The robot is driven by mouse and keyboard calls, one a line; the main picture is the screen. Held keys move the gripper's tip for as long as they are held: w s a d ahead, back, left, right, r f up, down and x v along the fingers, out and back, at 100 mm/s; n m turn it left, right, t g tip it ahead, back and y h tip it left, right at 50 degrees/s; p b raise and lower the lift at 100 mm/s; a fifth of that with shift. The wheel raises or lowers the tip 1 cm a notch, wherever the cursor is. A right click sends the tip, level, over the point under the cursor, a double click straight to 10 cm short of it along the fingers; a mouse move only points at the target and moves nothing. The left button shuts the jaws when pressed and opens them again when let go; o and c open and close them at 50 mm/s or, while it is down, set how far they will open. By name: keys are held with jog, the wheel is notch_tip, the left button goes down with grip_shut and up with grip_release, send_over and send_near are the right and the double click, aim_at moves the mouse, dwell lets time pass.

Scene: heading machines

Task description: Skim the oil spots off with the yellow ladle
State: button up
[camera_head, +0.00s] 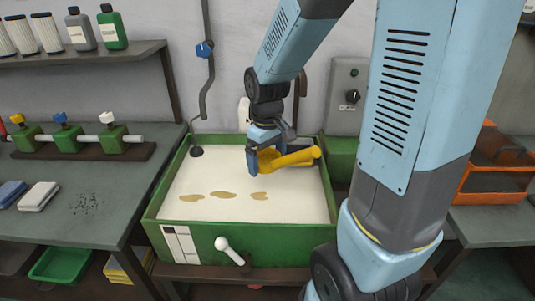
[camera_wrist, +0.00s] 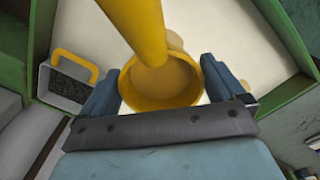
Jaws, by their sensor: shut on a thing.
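A green tank (camera_head: 240,240) holds pale liquid with three tan oil spots in a row: left (camera_head: 192,198), middle (camera_head: 222,195) and right (camera_head: 259,196). My gripper (camera_head: 262,160) is over the back right part of the tank, behind the right spot in the head view. It is shut on the yellow ladle (camera_head: 296,158), whose handle points right. In the wrist view, the ladle's round bowl (camera_wrist: 160,98) sits between my fingers (camera_wrist: 160,84). A tan patch beside the handle may be an oil spot. Whether the bowl touches the liquid or holds oil, I cannot tell.
A grey box with a yellow handle (camera_wrist: 68,82) is by the tank wall in the wrist view. A white-knobbed lever (camera_head: 228,250) is on the tank's front. A workbench (camera_head: 60,215) stands left and an orange crate (camera_head: 490,180) right. A hose (camera_head: 205,85) hangs behind.

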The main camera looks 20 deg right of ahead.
jog(key=shift+d+f, duration=0.25)
jog(key=shift+f, duration=5.6)
jog(key=shift+w+a, duration=2.15)
jog(key=shift+a, duration=3.9)
jog(key=shift+w+a, duration=2.1)
jog(key=shift+a, duration=3.95)
notch_tip(320, 180, up, 12)
